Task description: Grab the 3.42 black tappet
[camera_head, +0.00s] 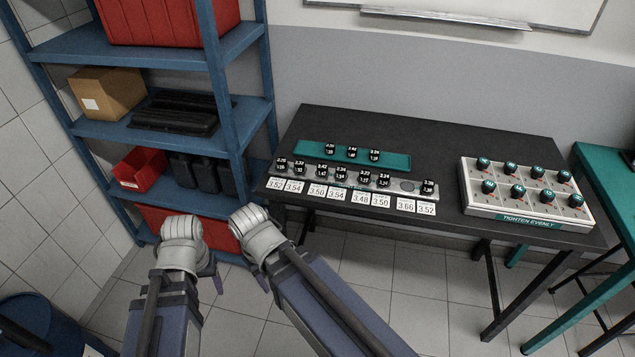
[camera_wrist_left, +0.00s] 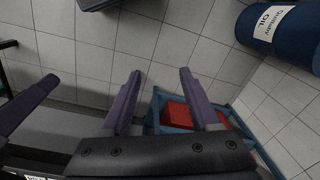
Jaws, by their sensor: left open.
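Several small black tappets with white numbers stand on the dark workbench. Three are on a teal tray (camera_head: 400,161), and the rest stand in a row on a grey rail (camera_head: 409,186). One tappet in the rail (camera_head: 323,168) seems to read 3.42. The middle one on the teal tray (camera_head: 352,152) may read alike; the print is too small to be sure. My left gripper (camera_head: 212,272) hangs low in front of the shelf, well left of the bench. The left wrist view shows its fingers (camera_wrist_left: 163,95) apart and empty. My right gripper (camera_head: 262,281) is mostly hidden behind its wrist.
White number cards (camera_head: 360,197) line the bench's front edge. A tray marked TIGHTEN EVENLY (camera_head: 527,220) with several round-topped pieces sits at right. A blue shelf (camera_head: 240,45) with bins stands left of the bench. A blue oil drum (camera_wrist_left: 285,35) is on the floor.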

